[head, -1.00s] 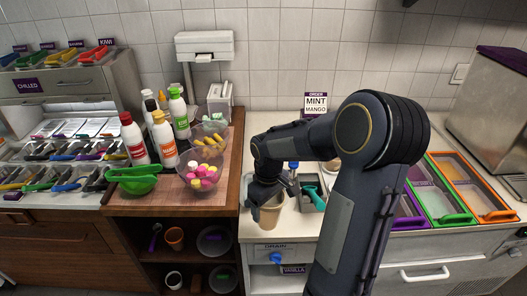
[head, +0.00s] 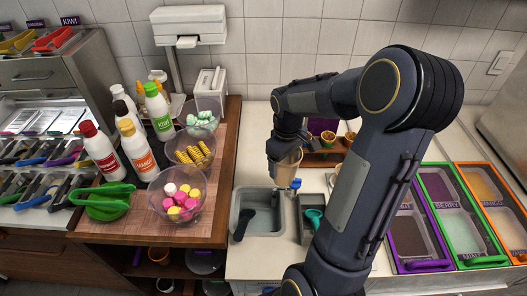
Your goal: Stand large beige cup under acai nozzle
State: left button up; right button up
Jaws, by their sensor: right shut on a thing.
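The large beige cup (head: 286,170) hangs from my right gripper (head: 285,150), which is shut on it. The cup is roughly upright, with a slight tilt, in front of the back part of the counter and above the sink's right side. Part of it is hidden by the dark fingers. I cannot make out any acai nozzle in the head view. My left gripper is out of view.
A sink (head: 261,198) holding a dark scoop lies below the cup. A grey container (head: 305,230) with a teal scoop is beside it. A cup rack (head: 328,158) stands behind. Topping bowls (head: 164,206) and bottles crowd the left wooden board. Colored trays (head: 437,172) fill the right.

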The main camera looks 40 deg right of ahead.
jog(key=shift+w+d, duration=0.2)
jog(key=shift+w, duration=0.1)
jog(key=w+d+f, duration=0.1)
jog(key=w, duration=0.2)
jog(key=w+d+f, duration=0.1)
jog(key=w, duration=0.1)
jog(key=w+d+f, duration=0.1)
jog(key=w+f, duration=0.1)
jog(key=w, duration=0.1)
jog(key=shift+w+d+f, duration=0.1)
jog(key=shift+w+d, duration=0.1)
jog(key=shift+w, duration=0.1)
jog(key=shift+w+d+f+b, duration=0.3)
jog(key=shift+w+f+b, duration=0.4)
jog(key=shift+f, duration=0.7)
jog(key=shift+w+d+f+b, duration=0.25)
jog(key=shift+w+f+b, duration=0.4)
jog(key=shift+f, duration=0.8)
jog(key=shift+w+d+f+b, duration=0.3)
jog(key=shift+w+f+b, duration=0.4)
jog(key=shift+f, duration=0.7)
jog(key=shift+f, duration=0.15)
jog(key=o, duration=0.9)
